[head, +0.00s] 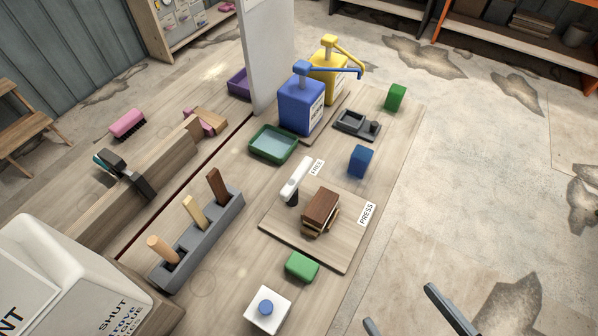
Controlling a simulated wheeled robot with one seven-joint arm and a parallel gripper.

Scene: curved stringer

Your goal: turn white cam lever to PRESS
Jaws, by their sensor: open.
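The white cam lever (297,177) stands on a dark pivot at the left edge of a wooden board. Its arm points up and away, beside the FREE label (317,167). The PRESS label (367,213) lies at the board's right edge. A brown wooden block (320,206) on lighter wood pieces sits between the lever and the PRESS label. My gripper (408,308) shows only by its two fingertips at the bottom edge. They are wide apart with nothing between them. It is apart from the lever, to its lower right.
A green block (302,267) and a white box with a blue button (267,308) stand in front of the board (345,262). A blue block (361,161), a green tray (273,144) and blue (301,108) and yellow pump bottles (328,64) stand behind. A grey rack (205,245) holds wooden pegs.

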